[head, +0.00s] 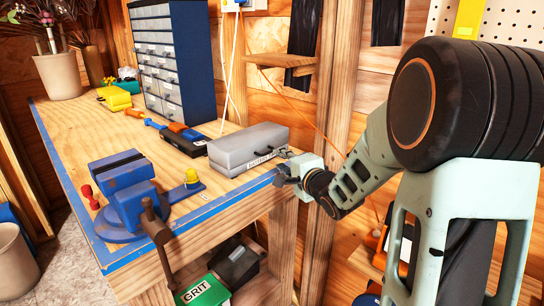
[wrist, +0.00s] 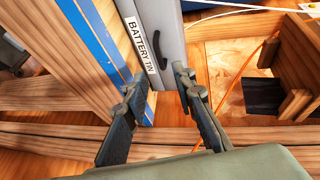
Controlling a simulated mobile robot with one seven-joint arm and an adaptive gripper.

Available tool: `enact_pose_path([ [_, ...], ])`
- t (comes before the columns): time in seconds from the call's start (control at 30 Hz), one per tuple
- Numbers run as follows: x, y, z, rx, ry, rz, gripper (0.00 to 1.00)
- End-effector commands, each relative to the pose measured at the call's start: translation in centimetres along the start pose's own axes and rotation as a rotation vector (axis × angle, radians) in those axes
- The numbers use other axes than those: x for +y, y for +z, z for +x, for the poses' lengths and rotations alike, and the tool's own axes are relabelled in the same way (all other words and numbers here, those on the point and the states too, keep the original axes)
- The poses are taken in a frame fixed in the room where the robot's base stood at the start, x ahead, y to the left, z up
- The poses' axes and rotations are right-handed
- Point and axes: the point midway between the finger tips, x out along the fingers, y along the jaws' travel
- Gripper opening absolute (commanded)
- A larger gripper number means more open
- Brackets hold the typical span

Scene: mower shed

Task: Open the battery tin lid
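The battery tin (head: 243,140) is a long grey box near the bench's right edge, and its lid looks shut. In the wrist view, the tin (wrist: 170,18) is at top centre, with its "BATTERY TIN" label (wrist: 139,44) and a curved black handle (wrist: 158,46) on the face towards me. My gripper (head: 284,170) is beside the tin's right front end. In the wrist view, my gripper (wrist: 158,84) has its two dark fingers apart with nothing between them. The handle is just beyond the fingertips, apart from them as far as I can tell.
A blue vise (head: 125,190) stands at the bench's front corner. A blue drawer cabinet (head: 175,60) stands behind the tin. A yellow-topped item (head: 192,177) sits left of the tin. A wooden post (head: 325,110) rises right of the bench. A green GRIT box (head: 203,292) is below.

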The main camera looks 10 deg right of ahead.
Motion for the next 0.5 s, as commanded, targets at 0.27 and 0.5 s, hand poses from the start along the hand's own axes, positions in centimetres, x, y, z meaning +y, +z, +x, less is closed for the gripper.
enact_pose_path([
  [0.27, 0.2, 0.1, 5.3, -0.001, 0.001, -0.001, 0.24],
  [0.5, 0.1, -0.1, 7.4, 0.001, 0.001, -0.002, 0.24],
])
